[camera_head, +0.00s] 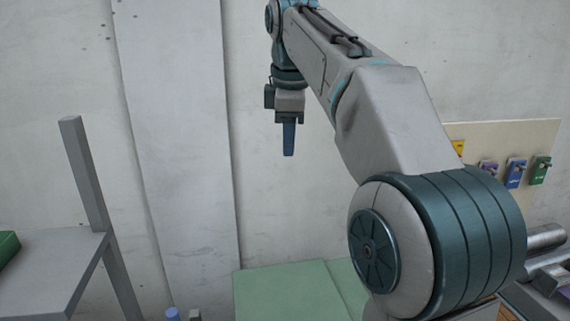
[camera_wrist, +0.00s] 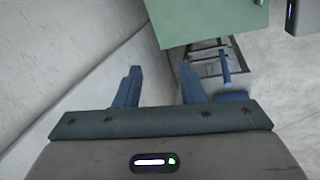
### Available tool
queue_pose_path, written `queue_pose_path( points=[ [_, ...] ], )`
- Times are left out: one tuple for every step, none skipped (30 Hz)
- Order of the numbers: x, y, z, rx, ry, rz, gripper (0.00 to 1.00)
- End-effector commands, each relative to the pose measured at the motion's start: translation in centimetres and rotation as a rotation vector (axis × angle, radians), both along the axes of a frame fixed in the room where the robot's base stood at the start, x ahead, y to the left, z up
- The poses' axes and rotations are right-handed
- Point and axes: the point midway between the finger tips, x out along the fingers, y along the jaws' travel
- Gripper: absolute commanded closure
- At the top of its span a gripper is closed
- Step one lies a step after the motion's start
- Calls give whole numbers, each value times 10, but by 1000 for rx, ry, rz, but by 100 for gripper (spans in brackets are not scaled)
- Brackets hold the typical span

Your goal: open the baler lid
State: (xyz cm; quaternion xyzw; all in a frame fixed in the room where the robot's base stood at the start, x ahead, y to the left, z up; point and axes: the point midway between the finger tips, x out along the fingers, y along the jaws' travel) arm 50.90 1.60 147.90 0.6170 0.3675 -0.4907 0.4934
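A pale green flat panel (camera_head: 288,292) shows at the bottom middle of the head view; it may be the baler lid, but I cannot be sure. A green panel edge (camera_wrist: 208,18) also shows at the top of the wrist view. My gripper (camera_head: 288,152) hangs pointing down in front of the wall, well above the green panel in the head view. In the wrist view my gripper (camera_wrist: 160,80) has its two blue fingers apart with nothing between them. No handle on the panel is clearly visible, and my arm hides the panel's right part.
A grey stand with an upright post (camera_head: 85,175) is at the left, with a green object (camera_head: 8,246) on it. A board (camera_head: 505,135) with colored items is at the right, above metal cylinders (camera_head: 545,238). A blue-and-grey frame (camera_wrist: 222,68) shows beyond the fingers.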

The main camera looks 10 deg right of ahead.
Motion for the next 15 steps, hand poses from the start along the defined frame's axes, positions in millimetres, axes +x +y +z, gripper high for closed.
queue_pose_path(
  points=[
    [7, -3, 10, -6, 2, 43, 64],
    [10, -4, 14, -9, 4, 71, 64],
    [14, -5, 19, -14, 8, 106, 64],
    [15, -6, 23, -17, 10, 130, 64],
    [17, -7, 26, -19, 11, 151, 64],
    [19, -9, 29, -23, 13, 176, 64],
    [20, -10, 31, -24, 13, 192, 64],
    [21, -11, 33, -26, 15, 205, 64],
    [22, -12, 35, -27, 16, 220, 64],
    [22, -12, 36, -29, 16, 229, 64],
    [23, -12, 36, -29, 16, 235, 64],
    [23, -13, 36, -30, 17, 242, 64],
    [24, -13, 35, -30, 18, 245, 64],
    [24, -13, 33, -30, 18, 247, 64],
    [25, -13, 29, -31, 18, 248, 64]
  ],
)
